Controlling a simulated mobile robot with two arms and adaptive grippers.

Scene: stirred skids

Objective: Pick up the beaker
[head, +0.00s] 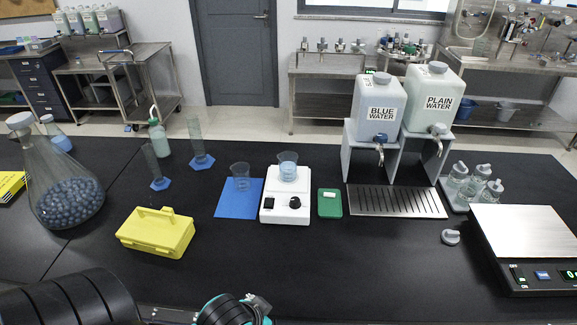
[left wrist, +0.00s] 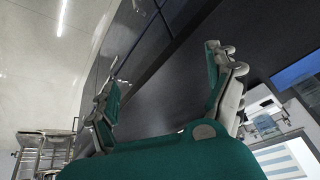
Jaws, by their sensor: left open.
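One clear beaker (head: 240,176) stands on a blue mat (head: 228,206). A second beaker (head: 288,166) with pale blue liquid stands upright on a white stirrer plate (head: 287,205) with black knobs. Teal and black parts of my left arm's end show at the bottom edge of the head view, nearer than both beakers and apart from them. In the left wrist view my left gripper (left wrist: 163,55) is spread open, with nothing between its fingers. The blue mat (left wrist: 297,70) lies at that view's right edge. My right gripper is in neither view.
A yellow case (head: 156,232) and a large flask (head: 65,190) stand left; measuring cylinders (head: 196,142) stand behind. A green pad (head: 329,203), drip tray (head: 395,201), water containers (head: 378,108) and scale (head: 528,240) are right. The front middle bench is clear.

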